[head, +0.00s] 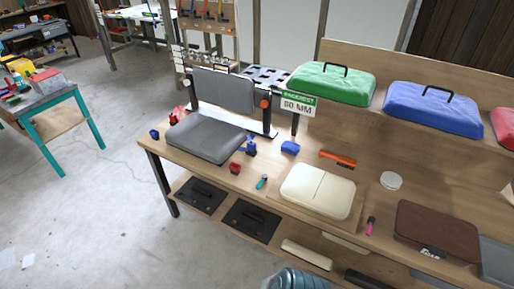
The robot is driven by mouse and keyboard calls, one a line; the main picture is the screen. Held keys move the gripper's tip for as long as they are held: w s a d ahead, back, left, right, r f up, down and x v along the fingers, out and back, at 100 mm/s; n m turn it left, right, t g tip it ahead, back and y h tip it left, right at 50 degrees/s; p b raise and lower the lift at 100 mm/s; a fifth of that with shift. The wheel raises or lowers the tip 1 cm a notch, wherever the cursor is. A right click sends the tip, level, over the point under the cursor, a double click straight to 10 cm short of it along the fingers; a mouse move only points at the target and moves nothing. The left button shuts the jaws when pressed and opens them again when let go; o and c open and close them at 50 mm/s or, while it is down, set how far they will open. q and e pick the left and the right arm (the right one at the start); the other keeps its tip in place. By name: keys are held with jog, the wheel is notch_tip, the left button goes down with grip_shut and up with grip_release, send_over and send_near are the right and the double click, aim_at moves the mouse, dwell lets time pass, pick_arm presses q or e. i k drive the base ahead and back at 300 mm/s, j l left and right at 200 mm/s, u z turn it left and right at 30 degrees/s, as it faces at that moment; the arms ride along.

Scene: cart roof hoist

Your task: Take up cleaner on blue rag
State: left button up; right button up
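I cannot make out a cleaner on a blue rag for certain. A small teal bottle-like thing (16,77) stands on the teal-framed table (52,99) at the far left, among other small items. A small blue block-like thing (290,148) lies on the wooden workbench (222,188); whether it is cloth is too small to tell. Neither of my grippers is in view.
The workbench holds a grey seat cushion (206,138), a cream case (318,191), a brown case (437,232) and small tools. Green (332,84) and blue (432,109) covers lie behind. A ribbed blue thing (298,279) is cut off below. The left floor is mostly clear.

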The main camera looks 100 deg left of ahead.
aim_at(288, 147)
jog(key=u, duration=3.1)
